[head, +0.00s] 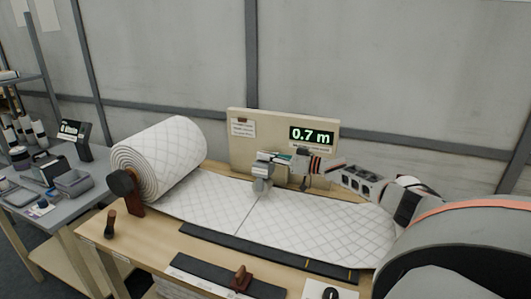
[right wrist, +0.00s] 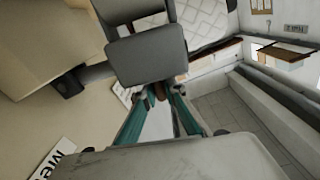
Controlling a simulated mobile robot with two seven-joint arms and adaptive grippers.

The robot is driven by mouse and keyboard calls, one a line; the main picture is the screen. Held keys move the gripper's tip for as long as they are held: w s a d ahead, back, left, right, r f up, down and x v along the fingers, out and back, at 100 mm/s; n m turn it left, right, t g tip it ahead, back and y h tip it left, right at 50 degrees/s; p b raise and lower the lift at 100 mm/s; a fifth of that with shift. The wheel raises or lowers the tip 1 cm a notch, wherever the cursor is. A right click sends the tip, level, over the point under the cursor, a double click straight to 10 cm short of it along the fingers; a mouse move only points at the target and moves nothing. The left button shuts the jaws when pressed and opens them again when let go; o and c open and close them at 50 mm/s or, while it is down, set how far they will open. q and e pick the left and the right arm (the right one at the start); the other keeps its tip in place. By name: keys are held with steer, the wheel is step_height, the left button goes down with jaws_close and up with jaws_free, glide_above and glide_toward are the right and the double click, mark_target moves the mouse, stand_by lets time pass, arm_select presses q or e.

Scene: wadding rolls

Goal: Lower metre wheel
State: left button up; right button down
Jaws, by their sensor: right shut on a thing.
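The metre wheel's grey head (head: 262,172) stands over the quilted white wadding (head: 220,205) near the back board. In the right wrist view its grey blocky part (right wrist: 145,55) fills the upper middle. My right gripper (head: 284,159) comes in from the right, behind the wadding strip. Its teal fingers (right wrist: 160,93) are shut on a small brownish handle of the metre wheel. Whether the wheel touches the wadding is hard to tell. The lit display (head: 311,136) on the beige board (head: 240,150) reads 0.7 m. My left gripper is out of view.
A thick wadding roll (head: 165,155) sits at the table's left end on a dark-ended spindle (head: 122,182). A dark strip (head: 210,275) with a brown-handled tool (head: 241,278) lies along the front. A grey side table (head: 50,215) holds trays and devices.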

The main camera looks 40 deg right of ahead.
steer(key=shift+s+a+f, duration=0.15)
steer(key=shift+a+f, duration=0.1)
steer(key=shift+f, duration=0.25)
steer(key=shift+s+a+f, duration=0.1)
steer(key=shift+a+f, duration=0.1)
steer(key=shift+f, duration=0.3)
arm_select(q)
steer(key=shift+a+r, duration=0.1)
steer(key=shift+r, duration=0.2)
arm_select(e)
steer(key=shift+a+f, duration=0.1)
steer(key=shift+f, duration=0.1)
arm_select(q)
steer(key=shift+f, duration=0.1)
arm_select(e)
steer(key=shift+f, duration=0.15)
steer(key=c, duration=2.1)
jaws_free()
steer(key=shift+s, duration=0.1)
steer(key=shift+c, duration=0.2)
steer(key=shift+r, duration=0.2)
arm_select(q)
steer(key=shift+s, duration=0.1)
arm_select(e)
steer(key=v, duration=1.2)
